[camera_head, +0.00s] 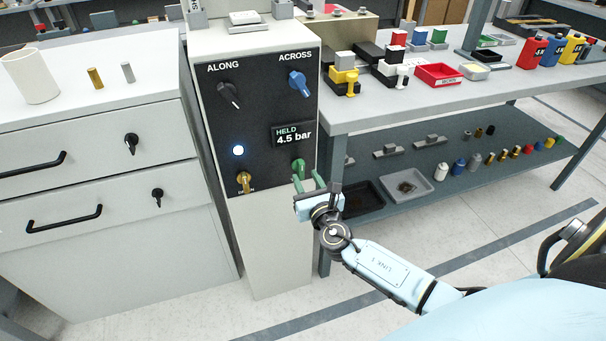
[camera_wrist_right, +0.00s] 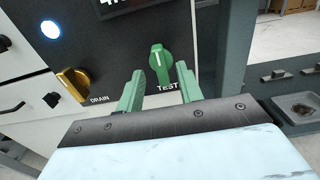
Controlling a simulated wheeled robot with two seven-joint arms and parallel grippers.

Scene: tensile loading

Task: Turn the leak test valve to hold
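The green TEST valve knob (camera_head: 298,166) is at the lower right of the dark panel (camera_head: 258,115). In the right wrist view the knob (camera_wrist_right: 160,64) stands nearly upright, with a white line on its upper part. The display (camera_head: 292,135) reads HELD 4.5 bar. My right gripper (camera_head: 308,184) is just in front of and below the knob. In the wrist view its two green fingers (camera_wrist_right: 158,90) are apart, with the knob showing beyond the gap between them; they do not appear to touch it. My left gripper is not in view.
A brass DRAIN knob (camera_head: 244,181) is left of the valve, below a lit white button (camera_head: 238,150). ALONG (camera_head: 229,95) and ACROSS (camera_head: 299,83) knobs are above. A grey workbench (camera_head: 350,115) with a lower shelf stands close on the right; white drawers (camera_head: 95,150) stand left.

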